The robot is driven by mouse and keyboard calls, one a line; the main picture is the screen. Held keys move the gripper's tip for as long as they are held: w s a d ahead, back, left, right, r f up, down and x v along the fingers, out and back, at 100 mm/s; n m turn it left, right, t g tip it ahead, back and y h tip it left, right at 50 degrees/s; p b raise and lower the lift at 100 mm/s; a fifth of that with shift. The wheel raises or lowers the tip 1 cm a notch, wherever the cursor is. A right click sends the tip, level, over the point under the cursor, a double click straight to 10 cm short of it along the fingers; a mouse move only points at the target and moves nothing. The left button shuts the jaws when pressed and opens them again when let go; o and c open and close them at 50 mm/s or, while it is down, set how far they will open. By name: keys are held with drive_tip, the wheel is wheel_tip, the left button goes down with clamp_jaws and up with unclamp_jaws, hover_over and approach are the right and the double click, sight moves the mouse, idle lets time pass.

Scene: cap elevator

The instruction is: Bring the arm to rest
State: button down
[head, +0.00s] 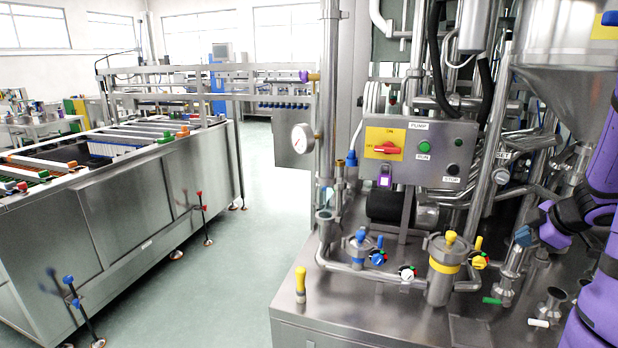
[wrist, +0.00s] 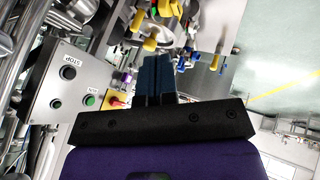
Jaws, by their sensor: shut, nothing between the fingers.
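My gripper (head: 523,236) is at the right of the head view, at the end of my purple arm. Its blue fingertips point left over the right part of the steel machine deck. In the wrist view my gripper (wrist: 158,78) has its two blue fingers together, with nothing between them. It appears apart from the pipes and valves around it.
The pump control panel (head: 419,152) stands left of my gripper. A yellow-handled strainer (head: 441,270), a blue-handled valve (head: 361,250) and a metal hopper (head: 560,45) are close by. Open floor (head: 240,250) lies left, before a long steel tank (head: 130,200).

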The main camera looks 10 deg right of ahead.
drive_tip(key=w+a+r+m+t+h, duration=0.1)
drive_tip(key=w+a+r+m+h, duration=0.15)
drive_tip(key=a+r, duration=0.45)
drive_tip(key=w+a+r+m+t+h, duration=0.1)
drive_tip(key=a+r+m+h, duration=0.25)
drive_tip(key=r, duration=0.75)
drive_tip(key=s+a+m+g+y, duration=0.2)
drive_tip(key=s+a, duration=0.7)
drive_tip(key=a, duration=0.2)
drive_tip(key=s+a+r+m+g+y, duration=0.1)
drive_tip(key=s+a+m+g+y, duration=0.1)
drive_tip(key=s+a, duration=0.7)
drive_tip(key=a, duration=0.2)
drive_tip(key=shift+s+a+m+y, duration=0.2)
drive_tip(key=shift+a+m+y, duration=0.15)
drive_tip(key=shift+m+y, duration=0.05)
